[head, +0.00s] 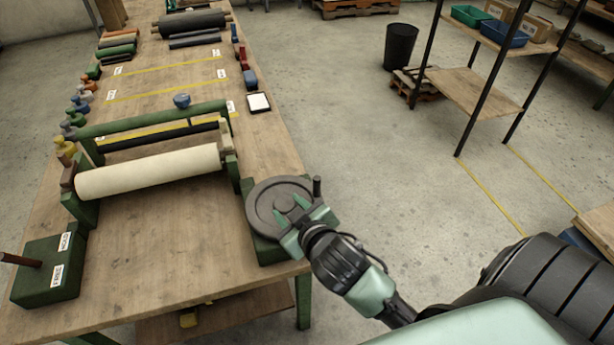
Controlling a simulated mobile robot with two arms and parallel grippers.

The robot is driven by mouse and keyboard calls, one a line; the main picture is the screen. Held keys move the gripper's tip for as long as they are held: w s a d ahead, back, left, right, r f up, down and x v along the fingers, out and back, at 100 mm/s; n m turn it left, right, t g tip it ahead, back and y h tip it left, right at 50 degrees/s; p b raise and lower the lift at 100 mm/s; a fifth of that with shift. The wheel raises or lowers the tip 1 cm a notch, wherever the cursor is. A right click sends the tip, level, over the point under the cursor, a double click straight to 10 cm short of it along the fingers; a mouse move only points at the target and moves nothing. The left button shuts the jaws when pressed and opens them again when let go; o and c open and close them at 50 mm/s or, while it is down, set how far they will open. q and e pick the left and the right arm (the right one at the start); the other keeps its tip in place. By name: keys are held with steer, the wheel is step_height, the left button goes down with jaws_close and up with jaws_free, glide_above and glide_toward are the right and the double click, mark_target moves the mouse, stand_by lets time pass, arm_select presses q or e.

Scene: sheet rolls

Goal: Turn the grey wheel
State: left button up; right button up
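The grey wheel (266,204) lies nearly flat on a green block at the front right corner of the wooden workbench (180,262). A dark upright handle (317,187) stands on its right rim. My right gripper (291,210) comes in from the lower right and is over the wheel's front right part. Its two green fingers are spread apart with nothing seen between them. The handle stands to the right of the fingers, apart from them. Whether the fingertips touch the wheel, I cannot tell. My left gripper is not in view.
A cream roll (150,172) rests in a green frame left of the wheel. A green block (48,268) with a brown lever stands at the bench's front left. Dark rolls (192,24) lie at the far end. The floor right of the bench is clear up to a shelf rack (470,90).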

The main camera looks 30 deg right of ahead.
steer(key=w+a+r+n+t+y, duration=0.4)
steer(key=a+r+n, duration=0.1)
steer(key=r, duration=0.4)
steer(key=w+a+r+n+t+y, duration=0.3)
steer(key=w+a+r+n+y, duration=0.1)
steer(key=r, duration=0.5)
steer(key=s+a+r+n+g+y, duration=0.25)
steer(key=a+n+g+y, duration=0.75)
steer(key=n, duration=0.5)
steer(key=n+g+h, duration=0.4)
steer(key=g+h, duration=0.6)
steer(key=h, duration=0.6)
glide_above(317, 183)
steer(key=w, duration=0.1)
step_height(317, 183, down, 16)
steer(key=shift+r, duration=0.1)
steer(key=shift+s+d+h, duration=0.1)
steer(key=shift+d+h, duration=0.2)
steer(key=shift+d, duration=0.1)
step_height(317, 183, down, 8)
steer(key=p, duration=0.2)
steer(key=shift+a+r+p, duration=0.1)
steer(key=shift+r+p, duration=0.05)
steer(key=shift+p, duration=0.2)
